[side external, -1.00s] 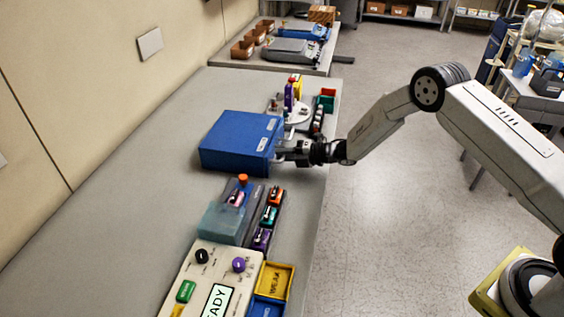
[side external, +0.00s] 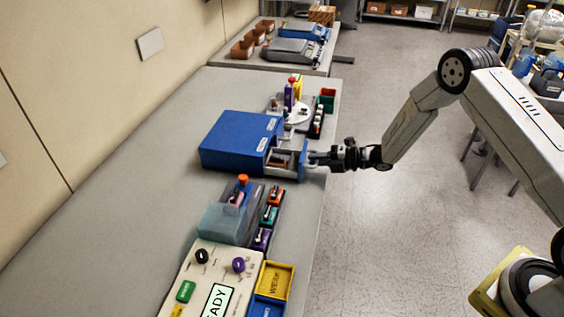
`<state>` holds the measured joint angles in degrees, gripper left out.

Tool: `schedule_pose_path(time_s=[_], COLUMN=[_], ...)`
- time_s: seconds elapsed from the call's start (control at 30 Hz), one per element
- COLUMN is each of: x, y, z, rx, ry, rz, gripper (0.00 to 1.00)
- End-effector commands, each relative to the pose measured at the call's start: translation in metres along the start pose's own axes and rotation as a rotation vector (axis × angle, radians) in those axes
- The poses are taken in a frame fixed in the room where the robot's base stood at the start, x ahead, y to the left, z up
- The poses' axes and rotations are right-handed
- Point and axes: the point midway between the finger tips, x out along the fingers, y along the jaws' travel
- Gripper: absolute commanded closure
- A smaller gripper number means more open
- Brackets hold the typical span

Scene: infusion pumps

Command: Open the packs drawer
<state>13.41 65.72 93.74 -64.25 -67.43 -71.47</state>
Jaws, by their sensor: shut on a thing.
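The blue drawer cabinet (side external: 235,142) stands on the grey bench, in the middle of the view. Its packs drawer (side external: 287,160) is slid partly out to the right, toward the bench's edge, and the inside shows with a small brownish thing in it. My gripper (side external: 312,158) is at the drawer's blue front (side external: 303,157), shut on its handle. The handle itself is mostly hidden by the fingers.
A round white stand (side external: 297,110) with upright bottles is behind the drawer, beside a dark rack (side external: 317,122). In front are a clear-lidded box (side external: 228,218), several small coloured clamps (side external: 269,215) and a control panel (side external: 213,275).

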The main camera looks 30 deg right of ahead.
Motion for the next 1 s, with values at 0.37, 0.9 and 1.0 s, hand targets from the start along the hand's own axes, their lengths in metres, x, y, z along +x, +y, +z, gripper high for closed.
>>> schedule_pose_path(time_s=[0.37,0.9,1.0], x=[-0.052,-0.051,-0.051], y=[-0.012,-0.011,-0.011], z=[0.001,0.000,0.000], rx=[0.002,0.001,0.001], ry=[-0.006,-0.003,-0.003], rz=[-0.002,0.000,0.000], gripper=[1.00,0.52,0.52])
